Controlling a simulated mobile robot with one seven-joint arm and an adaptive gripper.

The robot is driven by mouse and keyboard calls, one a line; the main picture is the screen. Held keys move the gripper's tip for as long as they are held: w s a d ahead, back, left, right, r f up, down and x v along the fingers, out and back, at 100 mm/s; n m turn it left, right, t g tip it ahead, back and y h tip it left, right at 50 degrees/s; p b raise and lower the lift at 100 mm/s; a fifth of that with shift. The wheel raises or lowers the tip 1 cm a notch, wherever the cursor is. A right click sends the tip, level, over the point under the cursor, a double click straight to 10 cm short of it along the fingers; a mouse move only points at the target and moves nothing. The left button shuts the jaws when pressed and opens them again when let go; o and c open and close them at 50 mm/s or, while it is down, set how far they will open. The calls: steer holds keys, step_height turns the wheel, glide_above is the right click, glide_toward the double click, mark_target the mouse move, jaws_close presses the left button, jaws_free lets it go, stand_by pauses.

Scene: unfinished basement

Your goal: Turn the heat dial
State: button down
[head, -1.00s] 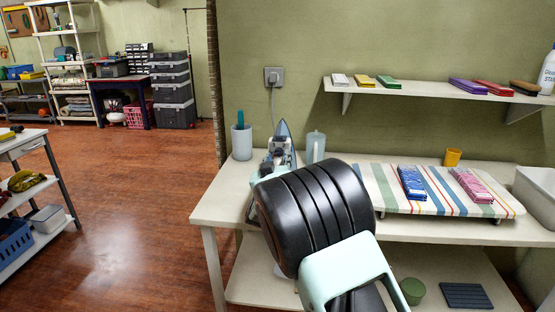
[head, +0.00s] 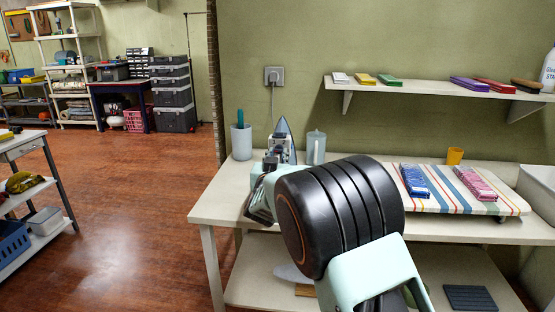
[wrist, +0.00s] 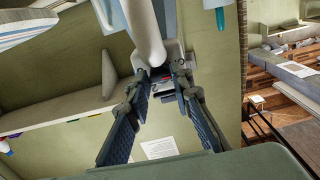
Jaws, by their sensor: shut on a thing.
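The iron (head: 284,129) stands upright on the white table, its pointed grey soleplate tip up, in front of the wall socket. My gripper (head: 274,158) is at the iron's near side, and my arm hides much of the iron's lower part. In the wrist view, the iron's pale body (wrist: 146,35) comes down from the top between my fingers. My gripper (wrist: 164,84) has its fingertips closed in on a small part of the iron there. This looks like the heat dial, but the fingertips mostly cover it and its setting cannot be read.
A translucent jug (head: 316,148) stands close right of the iron, and a cup with a teal handle (head: 241,140) close left. A striped ironing board (head: 510,203) bears folded cloths at right. A wall shelf (head: 430,88) hangs above.

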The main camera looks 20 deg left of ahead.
steer(key=c, duration=1.7)
jaws_free()
steer(key=shift+s, duration=0.15)
steer(key=v, duration=1.1)
steer(key=shift+s+d, duration=0.1)
steer(key=shift+s, duration=0.25)
